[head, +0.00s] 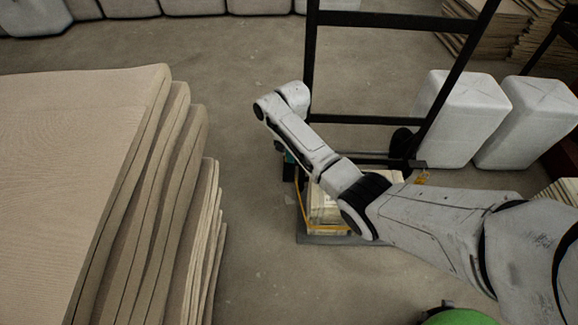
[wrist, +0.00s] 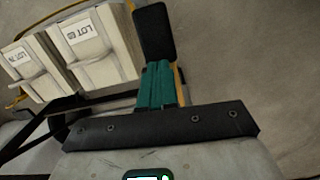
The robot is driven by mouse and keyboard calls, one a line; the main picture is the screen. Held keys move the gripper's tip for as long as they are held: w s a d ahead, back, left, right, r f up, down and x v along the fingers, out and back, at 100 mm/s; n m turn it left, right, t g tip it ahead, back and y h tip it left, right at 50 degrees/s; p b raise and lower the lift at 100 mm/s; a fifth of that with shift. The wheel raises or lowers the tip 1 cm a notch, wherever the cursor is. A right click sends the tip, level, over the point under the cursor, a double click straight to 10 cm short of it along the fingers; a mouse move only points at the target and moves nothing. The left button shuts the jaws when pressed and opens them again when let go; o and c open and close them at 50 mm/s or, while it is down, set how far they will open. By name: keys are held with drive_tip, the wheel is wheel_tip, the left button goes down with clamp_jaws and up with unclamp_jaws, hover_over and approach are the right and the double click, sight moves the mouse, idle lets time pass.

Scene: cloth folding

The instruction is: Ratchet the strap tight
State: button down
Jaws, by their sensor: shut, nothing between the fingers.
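A yellow strap (head: 303,206) runs around pale boxes (head: 327,205) low on a dark-framed hand truck (head: 310,60). In the wrist view the strap (wrist: 72,11) shows along the far edge of two boxes (wrist: 99,45) with LOT labels. A small yellow piece (head: 421,178) shows right of the boxes; I cannot tell whether it is the ratchet. My gripper (head: 288,172), teal with black tips, points down at the boxes' left, partly hidden by my arm. In the wrist view my gripper (wrist: 154,32) is shut and empty, beside the boxes. An orange strip (wrist: 179,86) shows behind it, unclear.
A tall stack of beige sheets (head: 90,170) fills the left. White containers (head: 460,118) stand right of the hand truck, with more along the back wall. Another sheet stack (head: 487,35) is at the back right. The concrete floor (head: 225,70) between is clear.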

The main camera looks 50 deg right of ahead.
wheel_tip(320, 180, up, 10)
drive_tip(key=p, duration=0.3)
drive_tip(key=shift+w+d+f+p, duration=0.2)
drive_tip(key=shift+w+d+p, duration=0.1)
drive_tip(key=shift+d, duration=0.15)
